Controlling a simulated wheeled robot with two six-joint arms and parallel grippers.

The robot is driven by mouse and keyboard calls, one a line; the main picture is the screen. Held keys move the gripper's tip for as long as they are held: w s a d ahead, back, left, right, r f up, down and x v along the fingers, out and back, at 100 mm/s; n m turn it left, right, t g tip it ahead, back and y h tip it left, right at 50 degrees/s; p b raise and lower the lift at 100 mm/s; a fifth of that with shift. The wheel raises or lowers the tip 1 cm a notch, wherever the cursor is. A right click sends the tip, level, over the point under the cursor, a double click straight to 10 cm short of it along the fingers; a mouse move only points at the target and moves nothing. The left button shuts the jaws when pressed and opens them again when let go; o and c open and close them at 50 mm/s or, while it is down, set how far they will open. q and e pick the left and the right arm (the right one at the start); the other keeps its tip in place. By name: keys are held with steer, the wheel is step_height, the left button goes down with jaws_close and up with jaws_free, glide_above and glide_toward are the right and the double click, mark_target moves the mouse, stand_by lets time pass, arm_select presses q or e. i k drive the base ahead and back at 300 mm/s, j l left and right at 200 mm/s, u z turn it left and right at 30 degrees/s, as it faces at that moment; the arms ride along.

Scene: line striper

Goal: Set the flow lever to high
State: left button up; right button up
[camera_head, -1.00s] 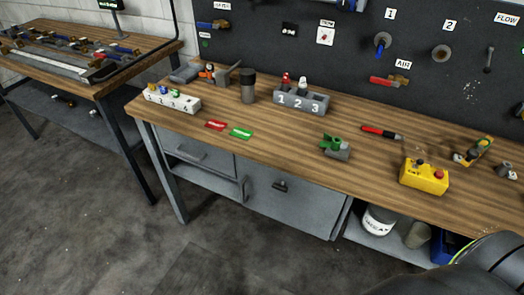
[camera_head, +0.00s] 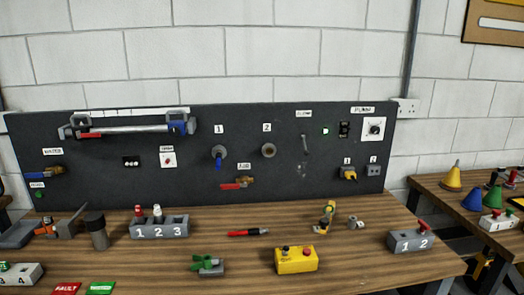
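The flow lever (camera_head: 305,145) is a small grey handle on the dark panel (camera_head: 90,185), right of the valve marked 2. A white label (camera_head: 304,113) sits above it; its print is too small to read here. The lever looks close to upright, slightly tilted. Faint marks show below it, too small to read. Neither of my grippers is in view.
Valves 1 (camera_head: 219,155) and 2 (camera_head: 268,150) are left of the lever.

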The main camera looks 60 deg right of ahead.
mark_target(306, 152)
steer(key=z, duration=2.1)
steer(key=i+l+u, duration=0.2)
steer(key=i+u, duration=0.2)
steer(key=i, duration=0.15)
